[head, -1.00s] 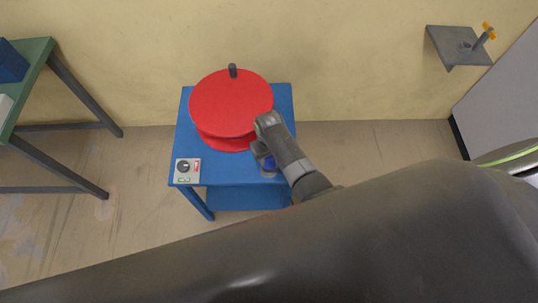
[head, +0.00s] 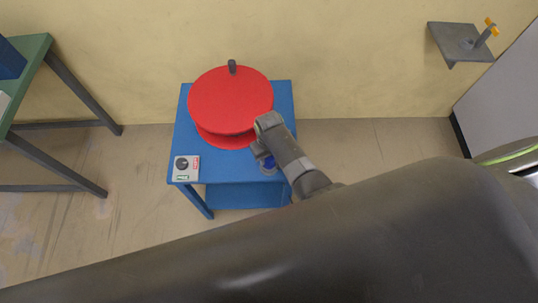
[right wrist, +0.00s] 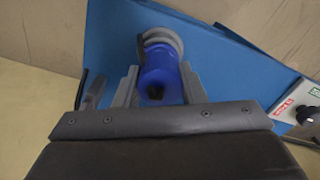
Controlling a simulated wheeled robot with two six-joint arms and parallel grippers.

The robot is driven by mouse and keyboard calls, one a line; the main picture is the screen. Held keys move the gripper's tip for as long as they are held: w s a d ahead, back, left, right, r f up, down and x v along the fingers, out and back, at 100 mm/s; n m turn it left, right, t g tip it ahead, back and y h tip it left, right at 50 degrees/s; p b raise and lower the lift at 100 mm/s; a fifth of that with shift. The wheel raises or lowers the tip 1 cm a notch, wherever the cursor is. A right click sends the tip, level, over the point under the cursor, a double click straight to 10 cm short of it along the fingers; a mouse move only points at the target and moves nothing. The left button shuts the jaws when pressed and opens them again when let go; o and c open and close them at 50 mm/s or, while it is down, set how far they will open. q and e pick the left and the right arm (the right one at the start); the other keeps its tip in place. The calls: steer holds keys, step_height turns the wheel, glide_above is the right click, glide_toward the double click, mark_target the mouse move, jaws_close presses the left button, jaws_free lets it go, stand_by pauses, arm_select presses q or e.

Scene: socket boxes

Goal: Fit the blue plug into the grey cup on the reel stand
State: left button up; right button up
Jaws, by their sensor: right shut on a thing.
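The blue reel stand (head: 230,171) stands against the wall with a red reel (head: 230,100) on top. My right gripper (head: 265,160) is over its front right corner. It is shut on the blue plug (head: 269,164). In the right wrist view the plug (right wrist: 160,78) sits between the two grey fingers. The grey cup (right wrist: 158,36) shows as a rim at the plug's far end. The plug's end meets or overlaps the cup there; I cannot tell how deep it sits. The cup is mostly hidden in the head view. My left gripper is not in view.
A switch box (head: 184,168) with a dark knob sits on the stand's front left corner. A green table (head: 36,60) stands at the left. A grey wall shelf (head: 455,42) with an orange-handled valve is at the upper right. My dark arm covers the foreground.

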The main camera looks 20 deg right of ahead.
steer(key=shift+f, duration=0.45)
steer(key=o, duration=1.1)
steer(key=shift+r, duration=0.15)
steer(key=shift+r, duration=0.65)
step_height(320, 180, up, 23)
steer(key=p, duration=0.9)
steer(key=shift+p, duration=0.4)
